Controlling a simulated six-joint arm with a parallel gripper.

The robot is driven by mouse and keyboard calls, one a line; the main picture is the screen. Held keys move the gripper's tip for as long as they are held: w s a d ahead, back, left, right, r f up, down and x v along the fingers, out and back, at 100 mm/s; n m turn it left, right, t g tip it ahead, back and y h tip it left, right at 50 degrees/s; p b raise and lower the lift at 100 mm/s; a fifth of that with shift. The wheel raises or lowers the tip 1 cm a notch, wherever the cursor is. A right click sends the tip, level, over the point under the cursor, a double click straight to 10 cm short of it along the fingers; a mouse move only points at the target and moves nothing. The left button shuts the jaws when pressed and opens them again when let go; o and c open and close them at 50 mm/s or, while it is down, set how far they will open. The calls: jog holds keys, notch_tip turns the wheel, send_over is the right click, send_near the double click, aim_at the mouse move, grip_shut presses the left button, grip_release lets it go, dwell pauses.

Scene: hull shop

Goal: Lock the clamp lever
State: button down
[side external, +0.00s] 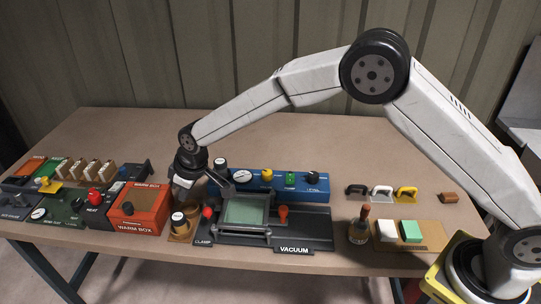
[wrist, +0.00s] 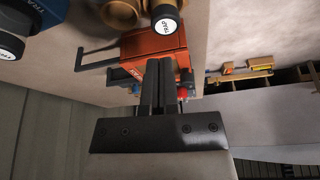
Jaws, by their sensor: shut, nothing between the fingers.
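The clamp lever, with a red knob (side external: 208,212), stands at the left end of the dark vacuum fixture, just above the CLAMP label (side external: 203,241). Its exact angle is hard to read. The fixture holds a framed green panel (side external: 245,210). My gripper (side external: 179,187) is above and left of the lever, over the tape jars, apart from the knob. In the wrist view its two fingers (wrist: 158,68) are together with nothing between them. The clamp lever cannot be made out in the wrist view.
The orange warm box (side external: 138,207) stands left of my gripper and behind its fingers in the wrist view (wrist: 150,42). A tape jar (side external: 179,220) stands beside the clamp. A blue gauge panel (side external: 280,183) lies behind the fixture. A brush bottle (side external: 359,232) stands to its right.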

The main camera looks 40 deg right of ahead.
jog(key=shift+s+d+f, duration=0.5)
jog(key=shift+s+f, duration=0.15)
jog(key=shift+f, duration=0.05)
jog(key=shift+s+d+f, duration=0.5)
jog(key=shift+s+f, duration=0.15)
